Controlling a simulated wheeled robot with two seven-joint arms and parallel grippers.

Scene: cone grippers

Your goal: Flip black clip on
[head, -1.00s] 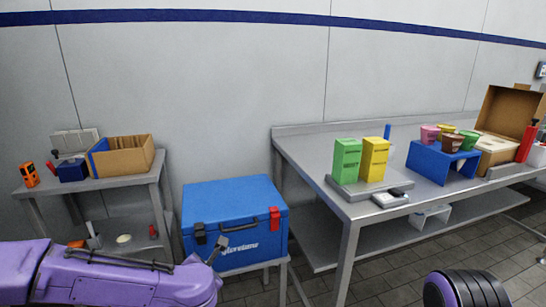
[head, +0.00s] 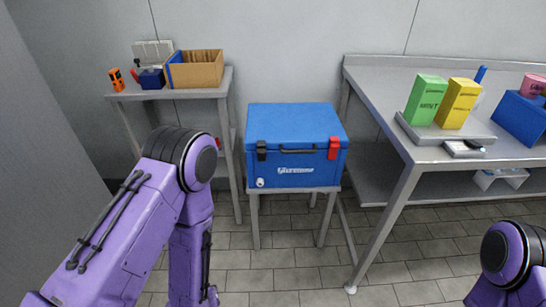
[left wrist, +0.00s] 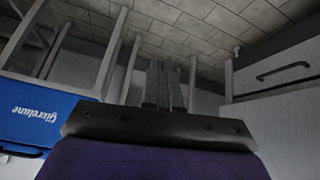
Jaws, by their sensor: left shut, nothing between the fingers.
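The blue cooler box (head: 296,122) stands on a small metal stand with its lid down. The black clip (head: 261,150) is on its front left, near the lid seam; I cannot tell whether it is latched. The red clip (head: 333,148) is on the front right. In the left wrist view the cooler (left wrist: 40,125) shows upside down at the left edge, with no black clip visible. My left gripper (left wrist: 165,78) is shut and empty, apart from the cooler. In the head view my left arm bends downward in front and left of the cooler. My right gripper is out of view.
A metal side table (head: 140,94) with an open cardboard box (head: 197,72) stands left of the cooler. A long metal workbench (head: 380,85) with green (head: 425,100) and yellow (head: 459,104) cartons stands right. Tiled floor (head: 285,284) is free in front of the stand.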

